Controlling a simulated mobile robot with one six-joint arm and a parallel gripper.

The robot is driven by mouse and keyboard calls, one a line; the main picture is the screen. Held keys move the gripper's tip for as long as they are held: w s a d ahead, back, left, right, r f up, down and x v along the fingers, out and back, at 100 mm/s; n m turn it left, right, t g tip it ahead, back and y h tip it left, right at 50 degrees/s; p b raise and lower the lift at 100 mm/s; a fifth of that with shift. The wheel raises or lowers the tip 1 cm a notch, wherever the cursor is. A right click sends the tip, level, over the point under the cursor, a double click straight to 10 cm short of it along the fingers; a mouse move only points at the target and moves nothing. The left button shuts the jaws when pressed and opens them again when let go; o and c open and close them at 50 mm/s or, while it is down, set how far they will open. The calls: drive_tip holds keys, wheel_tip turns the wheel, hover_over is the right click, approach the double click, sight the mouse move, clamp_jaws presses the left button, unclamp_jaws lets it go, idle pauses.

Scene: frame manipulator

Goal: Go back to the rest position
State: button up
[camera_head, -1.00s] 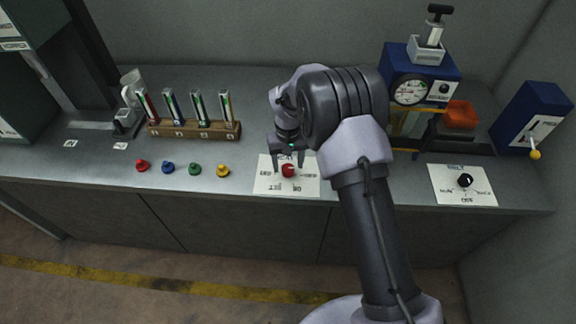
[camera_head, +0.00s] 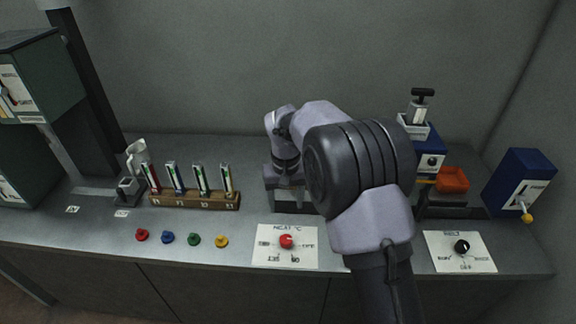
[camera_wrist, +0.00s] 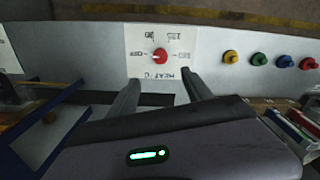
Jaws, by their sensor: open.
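My gripper (camera_head: 287,194) is open and empty. In the head view it hangs above the counter, behind the white dial panel with the red knob (camera_head: 287,241), and apart from it. In the wrist view the two fingers (camera_wrist: 160,92) point toward the same panel, with the red knob (camera_wrist: 160,55) beyond their tips. The panel carries printed labels around the knob. My arm hides part of the counter and of the blue gauge device behind it.
A wooden rack (camera_head: 195,199) of several tubes stands left, with several coloured buttons (camera_head: 167,238) in front. The counter's front edge is clear.

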drive_tip(key=s+d+r+m+t+y+b, duration=0.1)
drive_tip(key=s+d+r+m+t+b, duration=0.1)
drive_tip(key=s+d+r+b, duration=0.35)
drive_tip(key=s+d+r+m+t+y+b, duration=0.1)
drive_tip(key=s+d+r+m+b, duration=0.1)
drive_tip(key=s+d+r, duration=0.5)
drive_tip(key=s+f+m+t+b, duration=0.1)
drive_tip(key=s+f, duration=0.1)
drive_tip(key=s, duration=0.7)
drive_tip(key=s+f+m+t+b, duration=0.1)
drive_tip(key=s+f+m+b, duration=0.1)
drive_tip(key=s, duration=0.7)
drive_tip(key=shift+f+t, duration=0.4)
